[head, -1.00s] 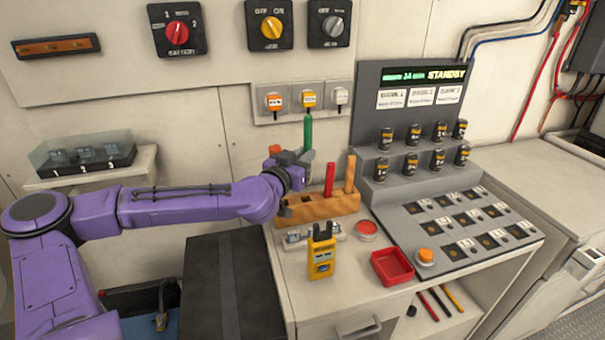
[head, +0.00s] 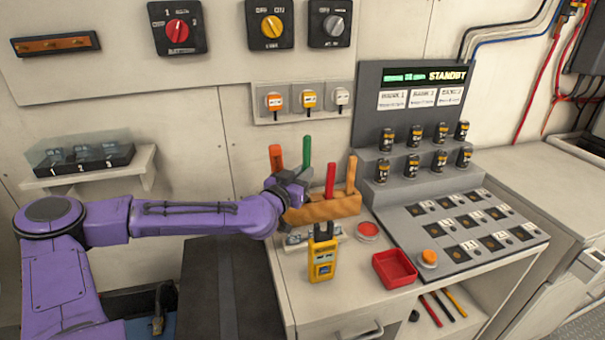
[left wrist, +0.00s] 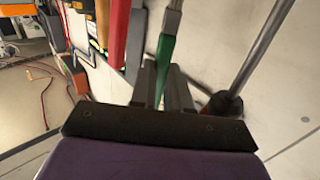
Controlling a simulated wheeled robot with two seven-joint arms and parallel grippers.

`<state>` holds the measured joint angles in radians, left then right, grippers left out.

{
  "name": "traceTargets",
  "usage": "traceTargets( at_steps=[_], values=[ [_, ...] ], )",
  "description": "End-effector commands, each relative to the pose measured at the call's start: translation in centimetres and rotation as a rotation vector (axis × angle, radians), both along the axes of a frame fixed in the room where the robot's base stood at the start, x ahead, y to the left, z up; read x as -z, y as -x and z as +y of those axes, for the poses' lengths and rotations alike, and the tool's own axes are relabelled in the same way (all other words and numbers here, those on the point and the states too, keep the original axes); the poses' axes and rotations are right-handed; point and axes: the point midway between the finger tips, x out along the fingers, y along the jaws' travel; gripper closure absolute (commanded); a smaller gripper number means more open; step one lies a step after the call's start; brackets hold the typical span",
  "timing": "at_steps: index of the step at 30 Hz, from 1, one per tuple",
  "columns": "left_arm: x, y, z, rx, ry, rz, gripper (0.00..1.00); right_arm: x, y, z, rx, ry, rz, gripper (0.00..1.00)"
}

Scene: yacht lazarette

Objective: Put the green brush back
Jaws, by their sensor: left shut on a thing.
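The green brush (head: 306,152) stands roughly upright above the left part of the wooden holder (head: 325,209) on the counter. My left gripper (head: 296,184) is shut on the green brush, low on its handle, close to the holder. In the left wrist view the green brush (left wrist: 166,57) runs between the two fingers (left wrist: 162,90). The gripper hides the brush's lower end, so I cannot tell whether it is inside a hole. A red-handled tool (head: 330,179) and a tan-handled one (head: 350,174) stand in the holder's right part. My right gripper is out of view.
An orange handle (head: 276,157) stands just left of the gripper. A yellow meter (head: 322,257), a red button (head: 367,231) and a red tray (head: 394,269) are in front of the holder. The grey control panel (head: 455,225) is to the right.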

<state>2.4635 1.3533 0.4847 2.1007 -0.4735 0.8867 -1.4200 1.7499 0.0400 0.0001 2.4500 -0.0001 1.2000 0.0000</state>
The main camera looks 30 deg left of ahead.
Motion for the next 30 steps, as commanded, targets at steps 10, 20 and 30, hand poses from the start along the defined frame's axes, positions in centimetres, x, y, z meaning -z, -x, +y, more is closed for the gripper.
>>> traceTargets(
  at_steps=[10,20,30],
  values=[
    [0.1,0.0,0.0,0.0,0.0,0.0,0.73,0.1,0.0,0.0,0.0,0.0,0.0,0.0],
    [-1.4,1.7,0.1,-0.004,0.009,-0.001,0.73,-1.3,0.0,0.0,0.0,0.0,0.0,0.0],
    [-1.2,8.0,-0.7,0.0,0.011,0.003,0.73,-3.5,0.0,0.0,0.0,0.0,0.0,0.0]
  ],
)
